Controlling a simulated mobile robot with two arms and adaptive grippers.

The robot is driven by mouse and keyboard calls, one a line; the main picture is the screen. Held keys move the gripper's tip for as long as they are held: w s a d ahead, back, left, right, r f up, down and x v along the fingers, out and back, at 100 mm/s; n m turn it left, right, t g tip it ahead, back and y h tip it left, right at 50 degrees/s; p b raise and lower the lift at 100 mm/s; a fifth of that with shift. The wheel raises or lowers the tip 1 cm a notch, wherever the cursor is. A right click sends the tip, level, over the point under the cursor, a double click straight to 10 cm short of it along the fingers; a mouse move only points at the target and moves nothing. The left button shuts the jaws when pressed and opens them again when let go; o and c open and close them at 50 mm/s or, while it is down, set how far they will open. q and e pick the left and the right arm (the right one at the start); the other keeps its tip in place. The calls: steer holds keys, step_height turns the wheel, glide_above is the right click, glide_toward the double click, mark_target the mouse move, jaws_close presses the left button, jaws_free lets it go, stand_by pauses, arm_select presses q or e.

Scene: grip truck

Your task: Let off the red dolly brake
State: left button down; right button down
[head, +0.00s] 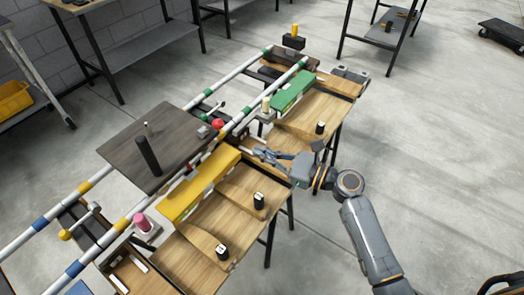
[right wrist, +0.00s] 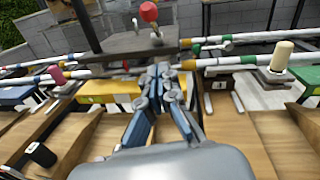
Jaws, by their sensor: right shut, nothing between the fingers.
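The red ball knob (head: 218,123) sits at the right corner of the dark dolly board (head: 118,152), which rests across the striped rails. In the right wrist view the red ball (right wrist: 149,12) stands on a short stem at the top, beyond my fingers. My right gripper (head: 257,153) is shut and empty, to the right of and nearer than the red knob, above the wooden trays. It also shows in the right wrist view (right wrist: 161,78), fingertips together and apart from the knob. My left gripper is not in view.
A yellow block (head: 198,187) and a green block (head: 293,91) lie along the near rail. A pink knob (head: 140,221) and a cream knob (head: 266,104) stand beside it. Black cylinders stand on the wooden trays (head: 236,190). Open floor (head: 430,150) lies right.

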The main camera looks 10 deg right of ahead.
glide_toward(209, 129)
step_height(209, 129, down, 2)
steer(key=w+a+f, duration=0.1)
steer(key=w, duration=0.1)
steer(key=a+r, duration=0.1)
steer(key=w+a+r+p, duration=0.1)
steer(key=r, duration=0.1)
steer(key=shift+w+a+p, duration=0.1)
steer(key=shift+a+p, duration=0.1)
steer(key=shift+p, duration=0.1)
steer(key=shift+r, duration=0.1)
